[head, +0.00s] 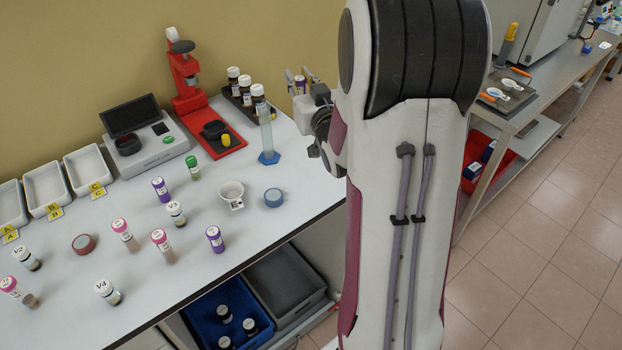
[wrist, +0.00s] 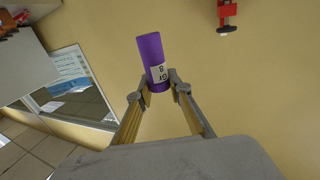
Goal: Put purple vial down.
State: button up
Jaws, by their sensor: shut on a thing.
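My gripper (head: 302,77) is raised at the back right end of the white bench, partly hidden by my arm. It is shut on a purple vial (head: 299,85), which shows between the two fingers. In the wrist view the held purple vial (wrist: 152,58) sticks out past the fingertips (wrist: 160,88), slightly tilted, with a white label reading Gr 8. Two other purple-capped vials stand on the bench, one near the middle (head: 161,189) and one near the front edge (head: 215,239).
The white bench (head: 130,270) also holds several pink-capped and white-capped vials, a beaker (head: 232,194), tape rolls, a measuring cylinder (head: 266,135), a red stand (head: 190,90), a scale (head: 150,145) and trays A, B, C (head: 88,170). Bare surface shows right of the blue tape roll (head: 273,197).

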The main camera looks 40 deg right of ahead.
jog(key=s+d+f+n+t+y, duration=0.1)
jog(key=d+f+n+y, duration=0.15)
jog(key=d+f, duration=0.3)
jog(key=s+d+f+n+y, duration=0.1)
jog(key=s+d+f+y, duration=0.2)
jog(key=f, duration=0.4)
jog(key=s+a+r+n+g+y, duration=0.1)
jog(key=a+r+n+g+y, duration=0.1)
jog(key=a+n+y, duration=0.4)
jog(key=a+y, duration=0.3)
jog(key=shift+s+a, duration=0.2)
jog(key=shift+a, duration=0.1)
jog(key=shift+y, duration=0.25)
jog(key=shift+f, duration=2.45)
jog(key=shift+f, duration=0.15)
jog(key=shift+f, duration=2.15)
